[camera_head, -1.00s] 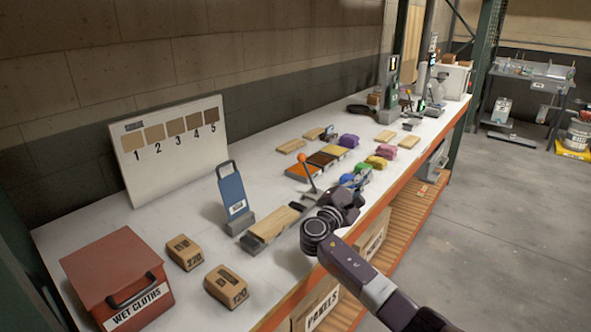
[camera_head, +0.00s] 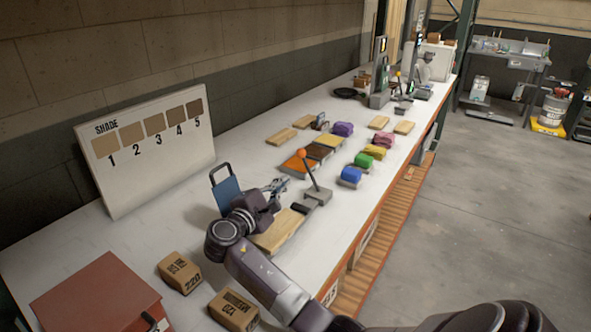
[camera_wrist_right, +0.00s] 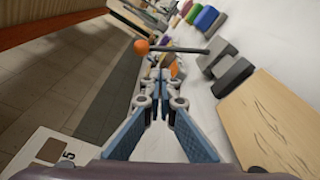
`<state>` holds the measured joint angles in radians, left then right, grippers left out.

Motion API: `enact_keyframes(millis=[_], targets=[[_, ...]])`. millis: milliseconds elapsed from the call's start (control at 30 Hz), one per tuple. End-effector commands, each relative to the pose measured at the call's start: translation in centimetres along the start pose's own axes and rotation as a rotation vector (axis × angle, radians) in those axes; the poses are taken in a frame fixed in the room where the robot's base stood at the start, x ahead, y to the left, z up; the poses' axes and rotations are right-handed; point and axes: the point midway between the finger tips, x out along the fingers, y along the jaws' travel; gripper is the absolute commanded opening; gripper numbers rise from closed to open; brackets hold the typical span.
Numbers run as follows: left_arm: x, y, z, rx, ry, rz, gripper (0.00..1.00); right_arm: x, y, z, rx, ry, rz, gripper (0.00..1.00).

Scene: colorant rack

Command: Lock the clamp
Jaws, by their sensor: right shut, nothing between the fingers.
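The clamp is a grey base (camera_head: 318,196) with a dark lever that ends in an orange ball knob (camera_head: 301,154). It stands at the right end of a pale wooden board (camera_head: 276,236). The lever tilts up and to the left from the base. In the wrist view the knob (camera_wrist_right: 141,46) lies just beyond the fingertips, and the base (camera_wrist_right: 230,70) is to the right. My right gripper (camera_head: 279,185) is shut and empty, above the table left of the lever, apart from it. It also shows in the wrist view (camera_wrist_right: 160,75). My left gripper is out of view.
Coloured blocks, such as a blue one (camera_head: 349,177), lie right of the clamp. Boxes (camera_head: 180,272) and a red bin (camera_head: 95,298) are at the front left. The table's right edge borders open floor.

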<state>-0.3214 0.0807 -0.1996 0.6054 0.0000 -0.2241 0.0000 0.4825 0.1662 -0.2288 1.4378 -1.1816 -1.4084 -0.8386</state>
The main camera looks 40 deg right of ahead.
Motion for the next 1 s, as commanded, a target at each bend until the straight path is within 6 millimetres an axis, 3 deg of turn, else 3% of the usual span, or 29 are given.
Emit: enact_keyframes(millis=[167,367,500,700,1000], targets=[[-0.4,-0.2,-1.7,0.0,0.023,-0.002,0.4,1.6,0.1,0.2,-0.003,-0.004,0.0,0.0],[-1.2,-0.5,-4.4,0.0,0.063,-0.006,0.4,5.3,0.2,0.3,-0.003,-0.005,-0.001,0.0],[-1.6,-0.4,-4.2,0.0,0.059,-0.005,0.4,7.7,0.1,0.2,-0.003,-0.003,0.0,0.0],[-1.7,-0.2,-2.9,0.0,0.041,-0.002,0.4,9.6,0.0,0.1,-0.002,-0.002,0.0,0.0],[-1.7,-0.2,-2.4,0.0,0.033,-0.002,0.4,10.0,0.0,0.1,0.0,-0.001,0.0,0.0]])
